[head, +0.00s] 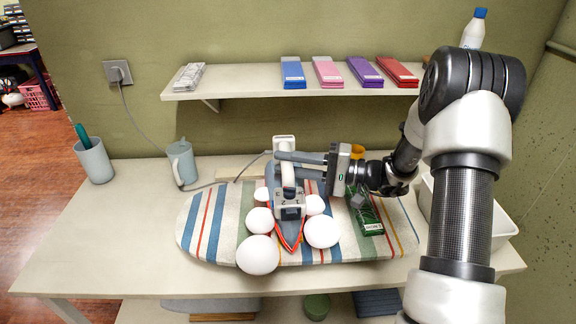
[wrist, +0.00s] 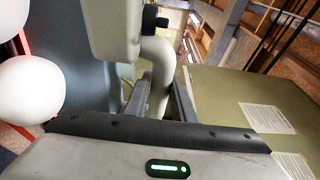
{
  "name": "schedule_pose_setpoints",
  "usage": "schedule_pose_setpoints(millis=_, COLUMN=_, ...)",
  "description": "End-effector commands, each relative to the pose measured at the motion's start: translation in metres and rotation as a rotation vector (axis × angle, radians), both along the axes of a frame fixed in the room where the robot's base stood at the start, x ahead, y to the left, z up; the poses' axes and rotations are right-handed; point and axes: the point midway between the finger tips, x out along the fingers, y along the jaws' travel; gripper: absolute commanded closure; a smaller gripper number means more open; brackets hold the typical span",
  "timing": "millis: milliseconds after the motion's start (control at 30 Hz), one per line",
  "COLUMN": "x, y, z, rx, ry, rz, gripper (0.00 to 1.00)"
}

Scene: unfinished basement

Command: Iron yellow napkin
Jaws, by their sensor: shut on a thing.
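A grey and white iron (head: 289,209) stands on a striped ironing board (head: 215,225), its red-edged tip toward the front. My gripper (head: 290,167) reaches in from the right and is shut on the iron's white handle. In the wrist view the handle (wrist: 157,75) passes between the fingers of my gripper (wrist: 158,100). No yellow napkin can be made out. A small yellow-orange thing (head: 357,151) shows behind my gripper, too hidden to name.
Several white balls (head: 258,255) crowd both sides of the iron. A green packet (head: 368,216) lies on the board's right part. A cord runs from the wall outlet (head: 118,72). A grey mug (head: 182,163) and a cup (head: 94,160) stand left.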

Motion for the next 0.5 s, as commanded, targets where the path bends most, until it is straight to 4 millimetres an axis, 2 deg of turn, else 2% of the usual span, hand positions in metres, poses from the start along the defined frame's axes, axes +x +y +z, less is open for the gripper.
schedule_pose_setpoints(millis=500, x=0.0118, y=-0.0003, z=0.0006, rx=0.000, ry=-0.003, rz=-0.003, gripper=1.00)
